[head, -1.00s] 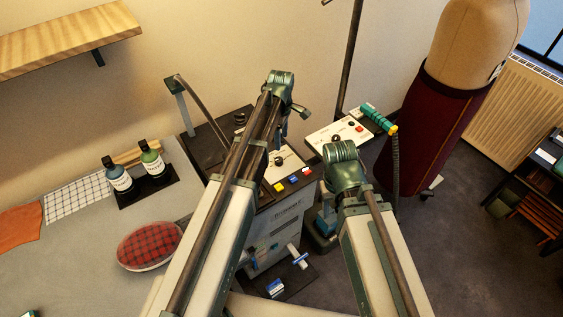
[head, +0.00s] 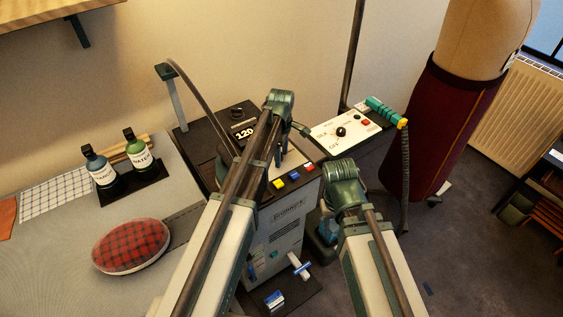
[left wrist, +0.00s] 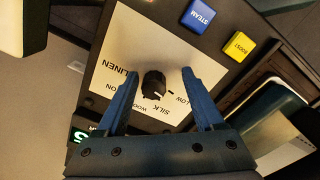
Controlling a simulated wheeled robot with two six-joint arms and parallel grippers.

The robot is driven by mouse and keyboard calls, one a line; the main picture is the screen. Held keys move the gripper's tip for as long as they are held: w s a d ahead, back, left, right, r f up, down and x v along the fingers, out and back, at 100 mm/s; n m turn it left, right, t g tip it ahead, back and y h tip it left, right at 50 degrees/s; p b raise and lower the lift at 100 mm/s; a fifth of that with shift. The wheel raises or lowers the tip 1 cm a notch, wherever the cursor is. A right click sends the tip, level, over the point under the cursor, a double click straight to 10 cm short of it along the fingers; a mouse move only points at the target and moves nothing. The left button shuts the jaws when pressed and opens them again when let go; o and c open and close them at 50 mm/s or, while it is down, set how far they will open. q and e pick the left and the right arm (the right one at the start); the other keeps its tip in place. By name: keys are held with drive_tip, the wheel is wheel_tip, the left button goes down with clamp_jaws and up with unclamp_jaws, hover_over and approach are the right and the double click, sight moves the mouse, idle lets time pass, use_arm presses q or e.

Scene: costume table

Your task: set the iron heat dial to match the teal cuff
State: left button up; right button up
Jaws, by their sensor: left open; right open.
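In the left wrist view, a black heat dial (left wrist: 153,86) sits on a white panel (left wrist: 130,45) marked LINEN, WOOL, SILK and LOW. Its pale mark points toward the SILK and LOW side. My left gripper (left wrist: 160,74) is open, with one blue finger on each side of the dial; I cannot tell whether they touch it. In the head view, my left arm hides most of this panel. A teal ribbed sleeve (head: 383,108) with a yellow end lies at the back right; I cannot tell whether it is the cuff. My right gripper (head: 326,232) hangs low, open, partly hidden by its arm.
A lit display (head: 244,133) reads 120. Yellow, blue and red buttons (head: 293,177) line the unit's front edge. A second white panel (head: 336,127) has another black dial. Two bottles (head: 137,150) and a plaid cushion (head: 131,245) are at left.

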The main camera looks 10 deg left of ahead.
use_arm(q)
drive_tip(key=shift+f, duration=0.2)
drive_tip(key=shift+c, duration=0.2)
clamp_jaws()
drive_tip(key=shift+s+a, duration=0.1)
drive_tip(key=shift+w, duration=0.25)
idle(0.8)
drive_tip(key=shift+c, duration=1.9)
unclamp_jaws()
drive_tip(key=shift+r, duration=0.1)
drive_tip(key=o, duration=0.4)
drive_tip(key=shift+a, duration=0.2)
drive_tip(key=shift+s+d, duration=0.15)
drive_tip(key=shift+d, duration=0.1)
